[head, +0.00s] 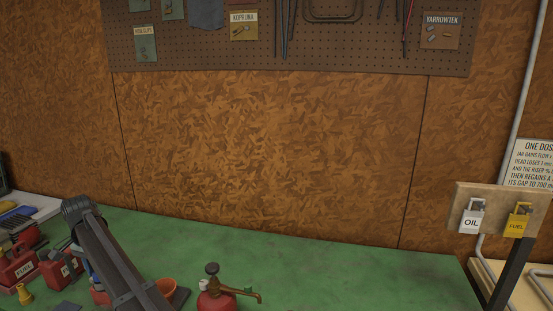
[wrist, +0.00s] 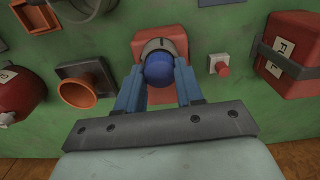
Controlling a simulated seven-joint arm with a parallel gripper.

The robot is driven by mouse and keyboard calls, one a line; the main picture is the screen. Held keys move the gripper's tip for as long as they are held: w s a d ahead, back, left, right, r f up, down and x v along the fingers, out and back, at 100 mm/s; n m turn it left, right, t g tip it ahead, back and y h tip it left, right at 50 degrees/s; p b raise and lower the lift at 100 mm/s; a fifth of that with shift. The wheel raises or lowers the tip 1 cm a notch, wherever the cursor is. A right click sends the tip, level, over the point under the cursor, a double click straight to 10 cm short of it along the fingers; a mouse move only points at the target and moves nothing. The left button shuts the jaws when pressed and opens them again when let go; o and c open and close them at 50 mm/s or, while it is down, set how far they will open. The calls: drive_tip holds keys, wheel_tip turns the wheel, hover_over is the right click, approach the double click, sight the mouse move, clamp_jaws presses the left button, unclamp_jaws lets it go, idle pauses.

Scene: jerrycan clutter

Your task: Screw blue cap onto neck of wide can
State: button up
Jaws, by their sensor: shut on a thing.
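In the wrist view, my gripper (wrist: 159,75) is shut on the blue cap (wrist: 159,69), with one blue-grey finger on each side of it. The cap is over the grey neck collar (wrist: 153,46) of a red can (wrist: 172,33), roughly centred on it from this angle. I cannot tell whether the cap touches the neck or sits on its thread. The fingers and cap hide much of this can. In the head view, my arm hides the cap and most of this can.
In the wrist view, a strapped red FUEL can (wrist: 288,50) stands right, beside a small red-knobbed fitting (wrist: 222,66). An orange funnel (wrist: 78,92) and another red container (wrist: 18,92) lie left. In the head view, a red can with a brass spout (head: 215,301) stands on the green bench (head: 340,270).

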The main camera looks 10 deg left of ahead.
drive_tip(key=shift+m, duration=0.7)
drive_tip(key=m, duration=0.4)
drive_tip(key=shift+m, duration=0.5)
drive_tip(key=m, duration=0.5)
drive_tip(key=o, duration=0.7)
drive_tip(key=shift+c, duration=0.2)
